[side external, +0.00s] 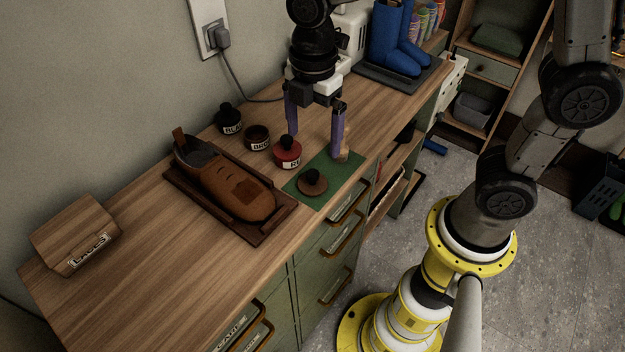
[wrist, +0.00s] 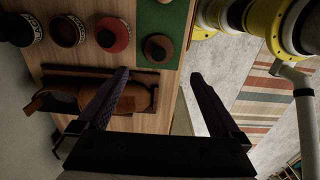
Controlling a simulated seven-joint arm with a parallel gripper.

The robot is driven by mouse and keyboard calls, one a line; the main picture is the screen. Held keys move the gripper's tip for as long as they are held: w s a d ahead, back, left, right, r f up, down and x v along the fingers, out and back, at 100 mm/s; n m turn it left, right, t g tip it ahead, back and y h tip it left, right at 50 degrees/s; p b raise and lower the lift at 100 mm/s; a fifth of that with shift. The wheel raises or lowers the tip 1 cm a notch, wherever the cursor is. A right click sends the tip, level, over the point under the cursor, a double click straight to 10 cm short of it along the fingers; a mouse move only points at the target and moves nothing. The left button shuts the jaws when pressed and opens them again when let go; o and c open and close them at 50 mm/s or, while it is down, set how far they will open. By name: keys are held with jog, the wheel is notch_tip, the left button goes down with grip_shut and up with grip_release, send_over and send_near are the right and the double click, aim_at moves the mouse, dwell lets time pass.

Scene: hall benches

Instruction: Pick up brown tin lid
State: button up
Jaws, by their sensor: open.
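The brown tin lid (side external: 314,188), a round brown disc with a dark knob, lies knob up on the green mat (side external: 329,168) near the bench's front edge. In the wrist view the lid (wrist: 158,55) is just beyond the fingertips, between their lines. My gripper (side external: 315,144), with two purple fingers, is open and empty above the bench. It also shows in the wrist view (wrist: 159,75). The brown tin (side external: 257,137) stands without a lid behind the mat, its label partly readable.
The red tin (side external: 287,154) with a black knob stands close to the lid. The black tin (side external: 228,119) is farther back. A brown shoe (side external: 240,190) lies in a wooden tray (side external: 277,220) on the left. Blue boots (side external: 388,45) stand at the far end.

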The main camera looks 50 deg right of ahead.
aim_at(313, 172)
notch_tip(313, 172, down, 11)
jog(key=shift+w+f, duration=0.1)
dwell(0.5)
jog(key=shift+c, duration=0.3)
jog(key=c, duration=1.2)
